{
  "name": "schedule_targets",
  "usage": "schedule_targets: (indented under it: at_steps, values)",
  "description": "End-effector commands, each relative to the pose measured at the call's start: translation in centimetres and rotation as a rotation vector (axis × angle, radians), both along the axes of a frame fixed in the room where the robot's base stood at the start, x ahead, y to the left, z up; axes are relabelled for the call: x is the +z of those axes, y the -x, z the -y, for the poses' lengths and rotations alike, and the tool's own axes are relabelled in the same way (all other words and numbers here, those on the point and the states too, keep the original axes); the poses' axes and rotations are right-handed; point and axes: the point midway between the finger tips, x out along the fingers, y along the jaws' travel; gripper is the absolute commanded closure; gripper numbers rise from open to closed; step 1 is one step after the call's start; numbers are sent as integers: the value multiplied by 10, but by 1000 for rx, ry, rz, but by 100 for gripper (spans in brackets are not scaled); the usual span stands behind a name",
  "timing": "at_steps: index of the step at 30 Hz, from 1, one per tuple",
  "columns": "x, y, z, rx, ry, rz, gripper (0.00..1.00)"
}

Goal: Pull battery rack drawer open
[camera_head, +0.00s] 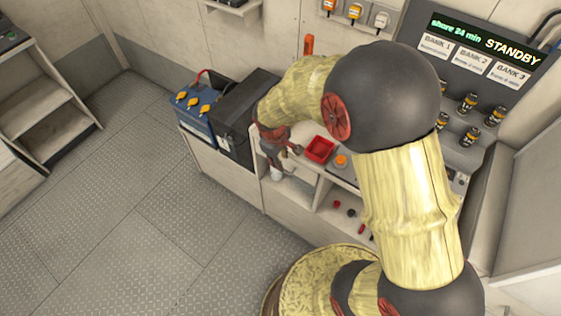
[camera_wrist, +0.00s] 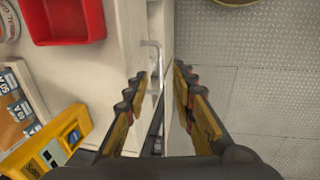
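A pale metal bar handle (camera_wrist: 153,48) stands out from the pale front of the cabinet in the wrist view. I take it for the drawer's handle. My gripper (camera_wrist: 158,78) is open, with one finger on each side of the handle's line. I cannot tell whether either finger touches it. In the head view my gripper (camera_head: 273,150) is low at the cabinet's front, beside the black box. The cabinet front (camera_head: 228,172) under the batteries looks flush, with no drawer visibly pulled out. The handle is hidden in the head view.
A blue battery (camera_head: 195,116) with yellow caps and a black box (camera_head: 238,128) stand on the cabinet. A red bin (camera_head: 319,150) is on the counter to the right. A yellow device (camera_wrist: 45,148) shows in the wrist view. The plated floor (camera_head: 150,190) in front is clear.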

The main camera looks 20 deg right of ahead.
Motion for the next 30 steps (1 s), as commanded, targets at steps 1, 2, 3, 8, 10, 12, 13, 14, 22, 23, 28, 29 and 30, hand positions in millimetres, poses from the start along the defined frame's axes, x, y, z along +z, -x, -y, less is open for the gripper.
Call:
schedule_targets:
  at_steps: [1, 2, 3, 8, 10, 12, 13, 14, 22, 23, 28, 29, 30]
  values:
    - [-3, 0, 1, 1, 1, -1, 74]
    - [-6, 0, 1, 0, 1, -1, 74]
    - [-9, -1, 2, -1, 0, -1, 74]
    - [-31, -2, 5, -2, -1, -2, 74]
    - [-41, -4, 6, -2, 0, -2, 74]
    - [-52, -5, 8, -1, 0, -1, 74]
    - [-57, -5, 8, -1, 0, -2, 74]
    - [-61, -6, 9, 0, 0, -3, 74]
    - [-74, -9, 11, -2, -1, 1, 74]
    - [-74, -9, 11, -2, -1, 1, 74]
    - [-73, -8, 11, -2, -1, 1, 78]
    - [-74, -8, 11, -2, -1, 1, 80]
    - [-74, -8, 11, -2, -1, 1, 82]
